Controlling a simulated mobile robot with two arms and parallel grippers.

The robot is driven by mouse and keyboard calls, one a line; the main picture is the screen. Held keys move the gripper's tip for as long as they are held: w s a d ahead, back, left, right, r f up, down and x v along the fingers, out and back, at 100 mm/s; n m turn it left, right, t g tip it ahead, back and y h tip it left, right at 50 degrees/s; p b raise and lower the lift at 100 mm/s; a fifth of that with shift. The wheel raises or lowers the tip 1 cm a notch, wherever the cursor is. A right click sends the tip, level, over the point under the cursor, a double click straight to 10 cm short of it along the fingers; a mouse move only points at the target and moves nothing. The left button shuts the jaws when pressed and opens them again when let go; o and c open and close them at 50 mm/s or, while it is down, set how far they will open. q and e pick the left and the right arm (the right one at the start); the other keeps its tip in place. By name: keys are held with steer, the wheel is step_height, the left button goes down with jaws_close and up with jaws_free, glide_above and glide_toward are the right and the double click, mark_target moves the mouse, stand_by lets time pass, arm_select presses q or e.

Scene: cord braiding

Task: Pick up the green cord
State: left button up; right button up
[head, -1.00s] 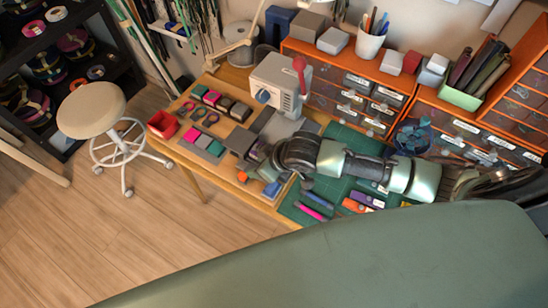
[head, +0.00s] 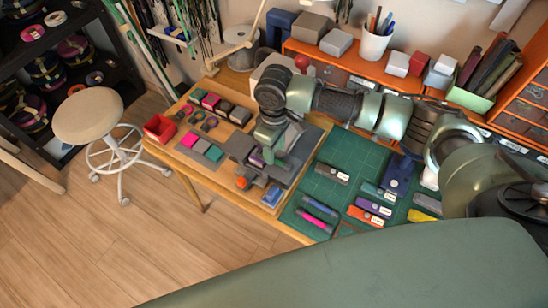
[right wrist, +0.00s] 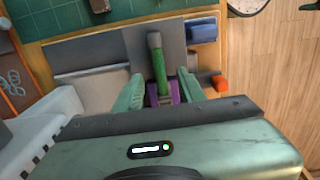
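The green cord (right wrist: 160,68) shows in the right wrist view as a short green strip with a grey end, lying over a dark grey plate (right wrist: 135,47). Its near end is at a purple piece with a grey part (right wrist: 162,98). My right gripper (right wrist: 160,92) is open, with one pale green finger on each side of the cord and a visible gap to it. In the head view my right gripper (head: 277,157) points down over the work board, and its fingers and wrist hide most of the cord there. My left gripper is not in view.
An orange piece (head: 242,183) and a blue block (head: 272,195) lie close to the right gripper. A green cutting mat (head: 325,185) with several labelled pieces is to the right. A red tray (head: 160,128) stands at the table's left edge. Orange drawers (head: 340,62) line the back.

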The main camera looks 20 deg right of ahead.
steer(key=shift+f, duration=1.55)
jaws_close()
step_height(320, 180, up, 10)
steer(key=w+a, duration=0.5)
steer(key=w, duration=0.2)
steer(key=shift+w+a, duration=0.3)
steer(key=shift+a, duration=0.1)
steer(key=shift+p, duration=1.5)
stand_by(0.7)
